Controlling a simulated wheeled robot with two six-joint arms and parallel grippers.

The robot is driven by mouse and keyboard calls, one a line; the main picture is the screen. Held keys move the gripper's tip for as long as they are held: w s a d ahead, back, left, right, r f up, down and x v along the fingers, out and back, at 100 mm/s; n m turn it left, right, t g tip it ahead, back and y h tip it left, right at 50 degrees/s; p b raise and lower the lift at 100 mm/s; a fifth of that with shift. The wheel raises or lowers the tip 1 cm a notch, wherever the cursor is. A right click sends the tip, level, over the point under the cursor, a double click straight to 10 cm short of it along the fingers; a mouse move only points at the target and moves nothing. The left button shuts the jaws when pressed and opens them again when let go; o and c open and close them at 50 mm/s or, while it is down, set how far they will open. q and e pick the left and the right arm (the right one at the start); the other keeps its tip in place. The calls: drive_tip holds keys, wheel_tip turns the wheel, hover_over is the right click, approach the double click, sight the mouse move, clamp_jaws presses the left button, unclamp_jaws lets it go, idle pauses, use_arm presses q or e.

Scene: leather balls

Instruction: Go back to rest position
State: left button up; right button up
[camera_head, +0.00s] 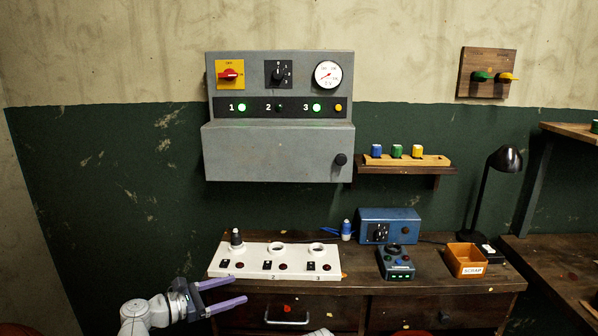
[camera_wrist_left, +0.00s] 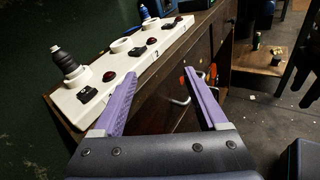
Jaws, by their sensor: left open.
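My left gripper (camera_head: 239,291) is open, with its two purple fingers apart and nothing between them. It is in front of the workbench, just below the left front edge of the white three-station panel (camera_head: 256,271). In the left wrist view, the open fingers (camera_wrist_left: 160,74) show with the white panel (camera_wrist_left: 94,108) beyond and to the left. A dark plug-like piece (camera_head: 236,238) stands upright at station 1, apart from the fingers. It also shows in the wrist view (camera_wrist_left: 68,63). My right gripper is not in view.
The wooden bench (camera_head: 350,284) has drawers with a handle (camera_head: 287,321) near my left gripper. A blue box (camera_head: 389,225), a small control box (camera_head: 396,262), an orange scrap bin (camera_head: 465,260) and a black lamp (camera_head: 493,190) stand on it. A grey panel (camera_head: 279,115) hangs above.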

use_arm(q)
drive_tip(key=s+d+f+m+g+y, duration=0.5)
drive_tip(key=s+d+f+m+g, duration=0.3)
drive_tip(key=s+d+f+m, duration=0.45)
drive_tip(key=s+f+m+g+y, duration=0.2)
drive_tip(key=s+f+m+y, duration=0.6)
drive_tip(key=m, duration=0.6)
wheel_tip(320, 180, up, 19)
drive_tip(key=w+a+y+p, duration=0.1)
drive_tip(key=p, duration=1.5)
drive_tip(key=shift+p, duration=0.35)
drive_tip(key=shift+f, duration=0.1)
